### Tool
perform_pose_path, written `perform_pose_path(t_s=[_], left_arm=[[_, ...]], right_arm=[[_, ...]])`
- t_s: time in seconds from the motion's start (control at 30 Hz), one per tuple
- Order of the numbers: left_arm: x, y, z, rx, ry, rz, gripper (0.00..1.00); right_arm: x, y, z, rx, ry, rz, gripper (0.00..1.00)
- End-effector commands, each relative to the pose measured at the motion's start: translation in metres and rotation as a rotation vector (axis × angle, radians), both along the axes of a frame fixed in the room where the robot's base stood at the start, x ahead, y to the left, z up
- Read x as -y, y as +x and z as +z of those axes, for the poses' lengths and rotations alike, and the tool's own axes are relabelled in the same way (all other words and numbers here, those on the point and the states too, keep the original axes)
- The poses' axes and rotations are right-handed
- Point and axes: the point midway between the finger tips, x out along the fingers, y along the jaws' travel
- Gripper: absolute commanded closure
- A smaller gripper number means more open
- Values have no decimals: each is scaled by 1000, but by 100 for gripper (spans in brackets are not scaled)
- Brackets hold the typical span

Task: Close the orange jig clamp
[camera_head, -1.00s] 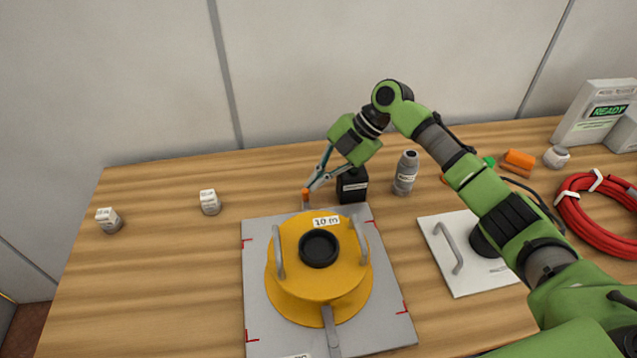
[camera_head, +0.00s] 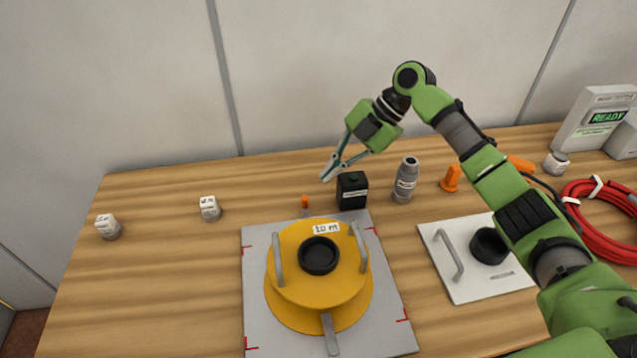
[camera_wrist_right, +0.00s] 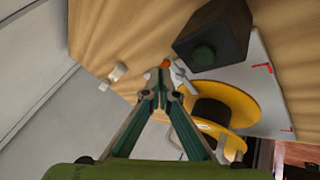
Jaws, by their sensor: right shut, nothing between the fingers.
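The small orange-tipped clamp (camera_head: 304,203) stands at the back edge of the grey jig plate (camera_head: 257,262). Its orange tip (camera_wrist_right: 165,63) also shows in the right wrist view, just beyond the fingertips. A yellow spool (camera_head: 290,290) marked 10 m, with a black hub and grey handles, sits on the plate. My right gripper (camera_head: 328,176) is shut and empty, above and to the right of the clamp and apart from it in the head view. In the right wrist view its fingertips (camera_wrist_right: 160,80) meet. My left gripper is not in view.
A black box (camera_head: 352,190) stands close right of the clamp, with a grey bottle (camera_head: 405,180) beside it. A white plate with a handle (camera_head: 448,250) and red cable coil (camera_head: 600,235) lie right. Two small white-topped pieces (camera_head: 209,208) stand left, where the table is mostly clear.

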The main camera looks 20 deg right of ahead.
Motion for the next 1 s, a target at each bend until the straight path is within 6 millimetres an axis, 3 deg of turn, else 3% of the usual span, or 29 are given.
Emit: perform_pose_path(t_s=[0.1,0.3,0.87,1.0], left_arm=[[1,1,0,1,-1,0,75],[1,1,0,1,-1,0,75],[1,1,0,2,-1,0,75],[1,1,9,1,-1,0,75]], right_arm=[[16,0,21,2,-1,-3,100],[32,-3,42,1,0,-2,100],[36,-4,48,-1,-1,0,100],[36,-3,57,-1,0,-1,100]])
